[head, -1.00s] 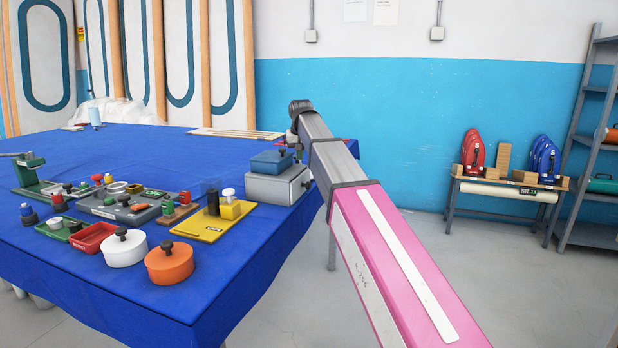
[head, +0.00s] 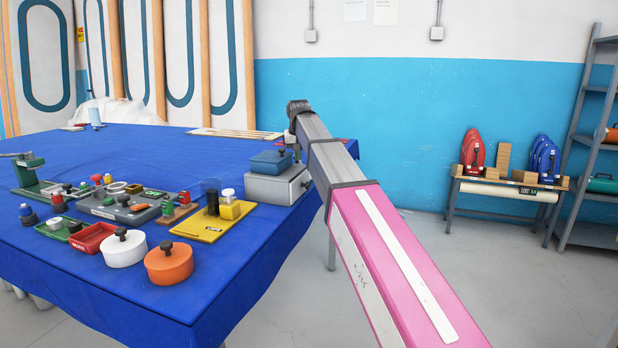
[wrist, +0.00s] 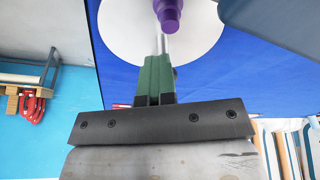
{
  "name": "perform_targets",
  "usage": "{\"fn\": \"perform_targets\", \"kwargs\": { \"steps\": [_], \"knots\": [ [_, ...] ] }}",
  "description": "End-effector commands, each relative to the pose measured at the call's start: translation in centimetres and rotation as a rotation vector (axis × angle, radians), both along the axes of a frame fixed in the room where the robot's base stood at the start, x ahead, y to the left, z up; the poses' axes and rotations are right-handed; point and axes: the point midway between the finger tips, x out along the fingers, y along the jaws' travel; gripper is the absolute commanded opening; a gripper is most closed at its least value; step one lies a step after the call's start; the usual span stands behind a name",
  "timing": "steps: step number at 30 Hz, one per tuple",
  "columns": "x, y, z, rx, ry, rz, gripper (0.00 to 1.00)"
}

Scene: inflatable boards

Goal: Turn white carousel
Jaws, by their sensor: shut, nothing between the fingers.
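A round white disc (wrist: 118,30), which appears to be the white carousel, fills the top middle of the wrist view. A purple piece (wrist: 168,14) shows over it, cut off by the top edge. My gripper (wrist: 163,47) has green fingers with pale tips, shut together and empty. The fingertips lie over the disc, close to the purple piece. I cannot tell whether they touch either one. In the head view my arm and the grey box hide the gripper, and I cannot make out this disc there.
A grey box (head: 270,188) with a blue-lidded container (head: 271,162) stands beside my arm on the blue table (head: 245,235). White (head: 124,250) and orange (head: 169,265) round pots with knobs stand near the front edge. The far left of the table is mostly clear.

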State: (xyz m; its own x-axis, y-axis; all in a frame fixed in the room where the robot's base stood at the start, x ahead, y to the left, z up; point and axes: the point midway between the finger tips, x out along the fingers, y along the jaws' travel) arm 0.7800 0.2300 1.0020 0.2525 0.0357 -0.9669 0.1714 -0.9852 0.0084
Motion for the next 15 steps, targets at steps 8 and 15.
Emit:
{"fn": "perform_targets", "kwargs": {
  "steps": [8, 15],
  "knots": [
    [-1.2, 0.3, -0.8, 0.011, 0.019, 0.011, 0.00],
    [-0.8, 0.1, 1.0, 0.009, 0.012, 0.006, 0.00]
  ]
}}
